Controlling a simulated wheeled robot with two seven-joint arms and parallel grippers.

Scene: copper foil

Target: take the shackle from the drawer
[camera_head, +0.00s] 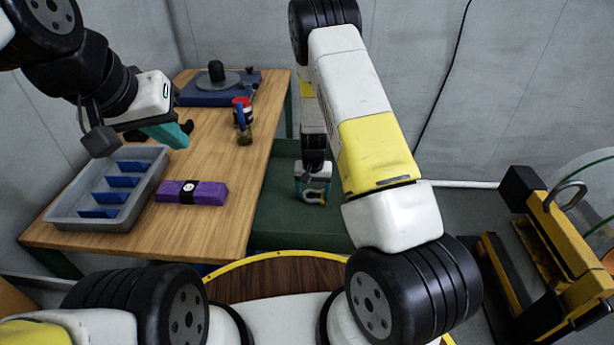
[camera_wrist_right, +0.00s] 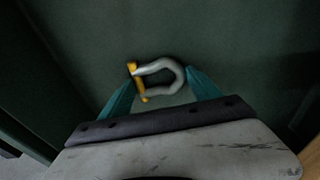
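The shackle (camera_head: 313,197) is a grey bow with a yellow pin, over the dark green drawer (camera_head: 290,225) beside the table. In the right wrist view the shackle (camera_wrist_right: 165,68) lies between the two teal fingertips of my right gripper (camera_wrist_right: 160,80), pin by the left finger and bow by the right. The fingers are apart by about the shackle's length; I cannot tell whether they press on it. In the head view my right gripper (camera_head: 313,185) points down into the drawer area. My left gripper (camera_head: 170,134) hangs over the table, its teal fingers partly hidden.
A yellow-black machine (camera_head: 570,245) stands at the right.

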